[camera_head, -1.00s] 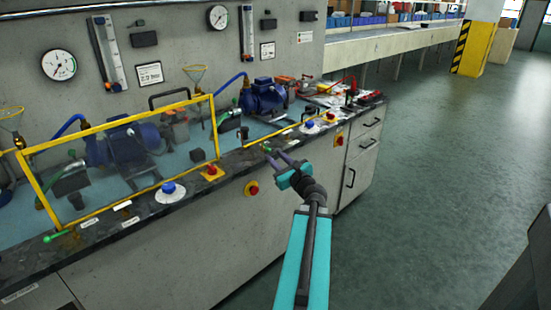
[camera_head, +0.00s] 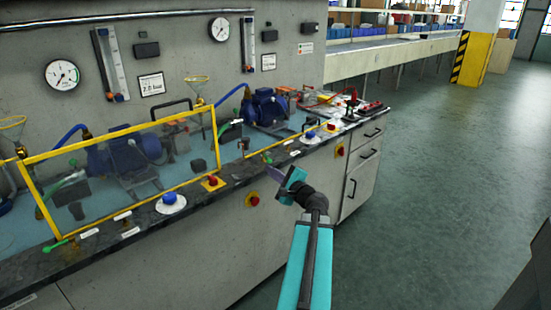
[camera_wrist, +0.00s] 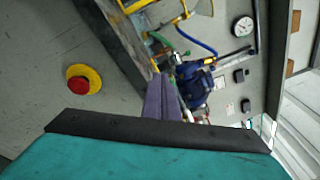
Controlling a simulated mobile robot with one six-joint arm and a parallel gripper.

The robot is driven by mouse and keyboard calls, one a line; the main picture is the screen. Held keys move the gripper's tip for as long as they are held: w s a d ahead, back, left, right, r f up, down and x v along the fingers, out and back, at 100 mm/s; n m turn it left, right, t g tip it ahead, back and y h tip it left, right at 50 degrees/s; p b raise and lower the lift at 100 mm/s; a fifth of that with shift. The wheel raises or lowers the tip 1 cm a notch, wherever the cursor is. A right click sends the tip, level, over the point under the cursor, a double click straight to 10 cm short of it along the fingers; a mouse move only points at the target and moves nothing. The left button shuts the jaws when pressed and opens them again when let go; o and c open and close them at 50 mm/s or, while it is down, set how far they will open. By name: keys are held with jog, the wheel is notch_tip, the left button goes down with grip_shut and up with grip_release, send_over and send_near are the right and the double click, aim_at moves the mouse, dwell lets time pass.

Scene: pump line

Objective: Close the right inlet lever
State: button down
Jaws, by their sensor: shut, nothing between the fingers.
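A small green-handled lever (camera_head: 267,159) sits at the bench's front edge, just beyond my gripper; it appears to be the right inlet lever. A bit of green (camera_wrist: 172,78) shows by the fingertips in the wrist view. My gripper (camera_head: 270,169) has its purple fingers together and empty, just in front of the green handle. The closed fingers also show in the wrist view (camera_wrist: 158,80). I cannot tell whether they touch the lever. A second green lever (camera_head: 55,245) sits at the bench's left front.
A yellow-framed clear guard (camera_head: 130,170) stands left of my gripper. A red button on yellow (camera_head: 253,197) is on the cabinet front, also seen in the wrist view (camera_wrist: 80,85). Blue pumps (camera_head: 265,105) stand behind. Open floor (camera_head: 420,200) lies to the right.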

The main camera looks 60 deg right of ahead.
aim_at(266, 157)
jog(key=s+d+r+n+b, duration=0.1)
jog(key=s+d+r+n, duration=0.1)
jog(key=n, duration=0.5)
jog(key=s+d+r+n+y, duration=0.1)
jog(key=s+d+r+n, duration=0.2)
jog(key=s+n, duration=0.3)
jog(key=shift+s+d+r+n+g+b, duration=0.25)
jog(key=shift+d+n+g+b, duration=0.15)
jog(key=shift+d, duration=0.2)
jog(key=shift+w, duration=0.1)
jog(key=w+f, duration=0.3)
jog(key=w, duration=0.8)
jog(key=shift+d+f, duration=0.2)
jog(key=shift+f, duration=0.05)
jog(key=shift+s, duration=0.2)
